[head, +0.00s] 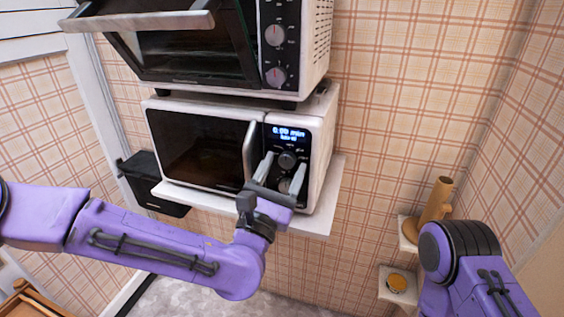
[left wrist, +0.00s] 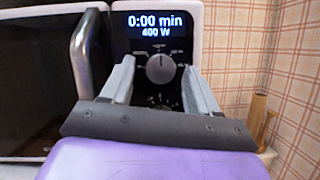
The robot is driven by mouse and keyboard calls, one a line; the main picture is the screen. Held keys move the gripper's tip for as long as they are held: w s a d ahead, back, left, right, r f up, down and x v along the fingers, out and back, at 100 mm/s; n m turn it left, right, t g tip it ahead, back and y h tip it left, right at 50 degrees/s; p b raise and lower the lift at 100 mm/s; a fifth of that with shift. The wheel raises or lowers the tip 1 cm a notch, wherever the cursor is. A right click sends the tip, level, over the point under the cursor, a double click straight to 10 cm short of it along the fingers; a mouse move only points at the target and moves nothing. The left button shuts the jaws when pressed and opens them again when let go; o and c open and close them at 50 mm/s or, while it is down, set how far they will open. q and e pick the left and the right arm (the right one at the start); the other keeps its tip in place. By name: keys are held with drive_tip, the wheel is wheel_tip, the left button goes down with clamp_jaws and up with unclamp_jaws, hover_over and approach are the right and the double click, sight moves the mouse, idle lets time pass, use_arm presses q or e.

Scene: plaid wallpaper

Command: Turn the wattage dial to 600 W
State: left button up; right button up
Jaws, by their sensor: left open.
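The white microwave (head: 205,148) has a black control panel with a lit display (left wrist: 155,25) reading 0:00 min and 400 W. Below the display is an upper round dial (head: 287,160), also clear in the left wrist view (left wrist: 160,68) with its mark pointing up. A lower dial (head: 284,185) is partly hidden by my gripper. I cannot tell from labels which dial sets wattage. My left gripper (head: 284,164) is open in front of the panel, its fingers either side of the upper dial in the left wrist view, with no clear contact. My right gripper is out of view.
The microwave stands on a white wall shelf (head: 318,222). Its door handle (left wrist: 82,58) is close left of my left gripper. A toaster oven (head: 316,45) sits on top. A small shelf with a brown holder (head: 436,205) is at right, near my right arm.

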use_arm(q)
drive_tip(key=shift+w, duration=0.15)
drive_tip(key=shift+c, duration=0.2)
drive_tip(key=c, duration=1)
drive_tip(key=shift+m, duration=0.6)
drive_tip(key=m+h, duration=0.1)
drive_tip(key=m, duration=0.1)
drive_tip(key=m+g+h, duration=0.1)
drive_tip(key=m, duration=0.1)
drive_tip(key=shift+a+r+g, duration=0.1)
drive_tip(key=shift+a+g, duration=0.1)
drive_tip(key=shift+g, duration=0.1)
drive_tip(key=shift+w+a+r+m+g+h+p, duration=0.1)
drive_tip(key=shift+m+g+h+p, duration=0.45)
drive_tip(key=shift+m, duration=1.1)
drive_tip(key=shift+a+r+m+g+h+p, duration=0.1)
drive_tip(key=shift+m+g+h+p, duration=0.15)
drive_tip(key=shift+m+g, duration=0.95)
drive_tip(key=shift+m+t, duration=0.35)
drive_tip(key=shift+m, duration=0.2)
drive_tip(key=shift+f, duration=0.1)
